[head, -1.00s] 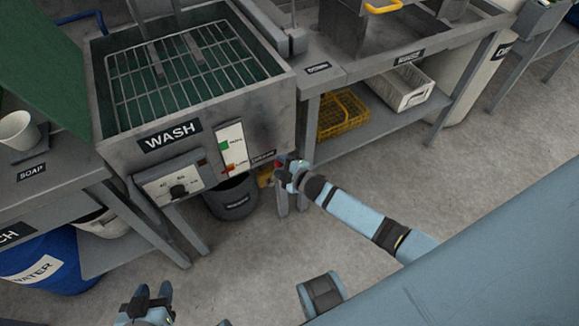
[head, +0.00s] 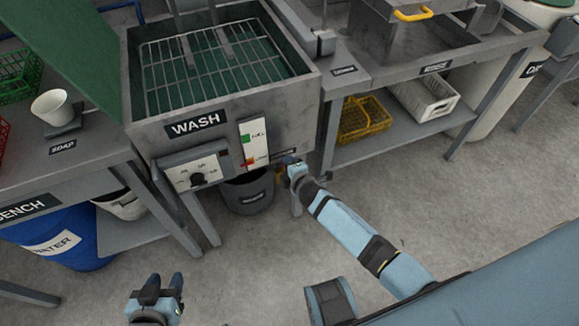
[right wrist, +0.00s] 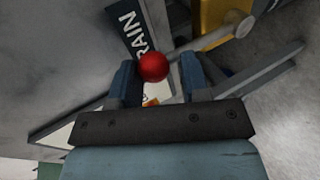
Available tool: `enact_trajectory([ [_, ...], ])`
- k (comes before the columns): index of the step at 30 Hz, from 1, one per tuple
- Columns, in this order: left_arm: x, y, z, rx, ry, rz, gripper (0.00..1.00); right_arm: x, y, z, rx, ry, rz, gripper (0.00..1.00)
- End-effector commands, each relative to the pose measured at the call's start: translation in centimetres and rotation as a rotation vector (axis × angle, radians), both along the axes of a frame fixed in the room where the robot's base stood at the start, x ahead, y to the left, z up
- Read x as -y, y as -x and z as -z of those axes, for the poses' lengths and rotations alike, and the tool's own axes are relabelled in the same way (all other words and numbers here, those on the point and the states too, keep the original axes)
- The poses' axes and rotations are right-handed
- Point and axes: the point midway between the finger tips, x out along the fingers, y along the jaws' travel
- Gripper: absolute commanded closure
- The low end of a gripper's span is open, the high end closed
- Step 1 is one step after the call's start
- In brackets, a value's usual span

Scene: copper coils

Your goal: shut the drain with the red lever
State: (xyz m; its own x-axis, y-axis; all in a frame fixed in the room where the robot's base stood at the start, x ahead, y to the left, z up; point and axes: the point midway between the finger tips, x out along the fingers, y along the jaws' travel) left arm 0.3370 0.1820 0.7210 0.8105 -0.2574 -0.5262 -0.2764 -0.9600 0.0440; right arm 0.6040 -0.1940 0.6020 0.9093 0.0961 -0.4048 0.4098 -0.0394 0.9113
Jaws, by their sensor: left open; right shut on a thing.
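The red lever's round knob (right wrist: 153,66) sits between the fingers of my right gripper (right wrist: 157,80) in the right wrist view. Its grey rod runs up right to a round grey joint beside a yellow part (right wrist: 212,18). My right gripper (head: 289,163) is shut on the knob, below the right front corner of the WASH basin (head: 222,115). In the head view the gripper hides the knob. A DRAIN label (right wrist: 130,32) lies just behind the knob. My left gripper (head: 164,286) is open and empty, low over the floor, away from the basin.
A dark bucket (head: 250,195) stands on the floor under the basin, left of my right gripper. The dial box (head: 194,175) juts from the basin front. A table with a shelf holding a yellow basket (head: 362,120) stands to the right. The floor in front is clear.

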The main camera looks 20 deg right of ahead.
Motion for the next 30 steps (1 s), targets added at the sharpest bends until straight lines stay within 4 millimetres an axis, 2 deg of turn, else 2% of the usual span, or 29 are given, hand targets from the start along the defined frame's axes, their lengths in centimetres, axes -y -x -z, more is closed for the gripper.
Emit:
enact_trajectory([
  [6,0.0,0.0,0.0,0.000,0.000,0.000,0.57,-0.2,-0.4,-0.4,0.010,0.001,-0.005,1.00],
  [7,0.0,0.0,0.0,0.000,0.000,0.000,0.57,-0.2,-0.4,-0.4,0.010,0.001,-0.005,0.53],
  [10,0.0,0.0,0.0,0.001,0.001,0.001,0.57,-0.2,-0.4,-0.4,0.009,0.001,-0.005,0.30],
  [23,0.0,0.0,-0.1,0.001,0.002,0.000,0.57,0.0,0.1,-0.3,0.004,0.001,-0.001,0.29],
  [26,0.0,0.0,-0.4,-0.001,0.002,0.000,0.57,0.1,1.0,-0.7,0.003,0.001,-0.001,0.29],
  [30,0.0,0.1,-0.9,-0.006,0.006,-0.002,0.57,0.4,3.6,-1.9,0.002,0.001,-0.002,0.29],
])
